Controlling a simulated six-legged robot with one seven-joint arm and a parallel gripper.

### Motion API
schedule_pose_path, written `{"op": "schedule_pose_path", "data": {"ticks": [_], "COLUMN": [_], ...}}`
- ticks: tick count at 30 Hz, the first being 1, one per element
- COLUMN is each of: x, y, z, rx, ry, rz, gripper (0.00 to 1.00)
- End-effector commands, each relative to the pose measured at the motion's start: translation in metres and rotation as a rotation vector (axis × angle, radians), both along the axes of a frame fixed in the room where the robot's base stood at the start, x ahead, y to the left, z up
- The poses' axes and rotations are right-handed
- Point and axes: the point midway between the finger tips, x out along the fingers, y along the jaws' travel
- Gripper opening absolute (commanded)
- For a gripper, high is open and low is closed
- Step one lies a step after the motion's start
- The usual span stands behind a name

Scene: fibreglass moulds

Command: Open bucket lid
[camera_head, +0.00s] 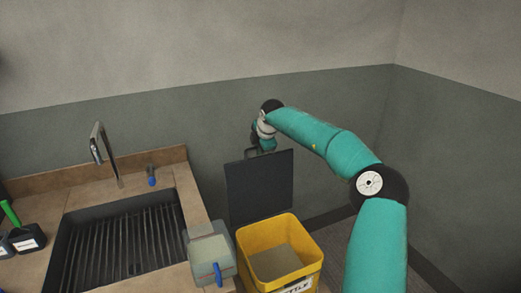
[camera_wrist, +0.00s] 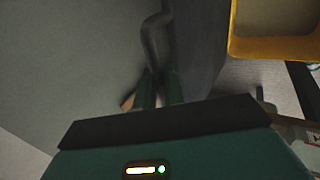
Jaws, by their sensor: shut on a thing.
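The yellow bucket (camera_head: 254,238) stands on the floor to the right of the sink counter, with its open top showing an empty-looking inside. Its black lid (camera_head: 262,187) stands upright at the bucket's far side, swung up off the opening. My gripper (camera_head: 259,150) is at the lid's upper edge, shut on the lid; the fingertips are small and partly hidden there. In the wrist view my gripper (camera_wrist: 160,88) shows dark green fingers beside the dark lid (camera_wrist: 199,45), and the bucket's yellow rim (camera_wrist: 262,49) is at the upper right.
A sink (camera_head: 125,235) with a tap (camera_head: 104,150) is set in the brown counter on the left. A grey container with a blue handle (camera_head: 210,254) stands at the counter's right end. A wall stands close behind the lid.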

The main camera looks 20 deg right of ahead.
Motion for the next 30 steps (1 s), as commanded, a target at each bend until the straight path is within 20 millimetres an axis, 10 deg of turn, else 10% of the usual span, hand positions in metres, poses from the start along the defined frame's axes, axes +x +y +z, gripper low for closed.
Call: {"op": "schedule_pose_path", "data": {"ticks": [10,13,30], "x": [-0.001,0.0,-0.006], "y": [-0.002,-0.002,-0.002], "z": [0.0,0.0,0.011], "rx": [-0.002,-0.002,-0.001], "ry": [0.002,0.002,0.003], "rz": [0.0,0.0,-0.001], "gripper": [0.0,0.25,0.25]}}
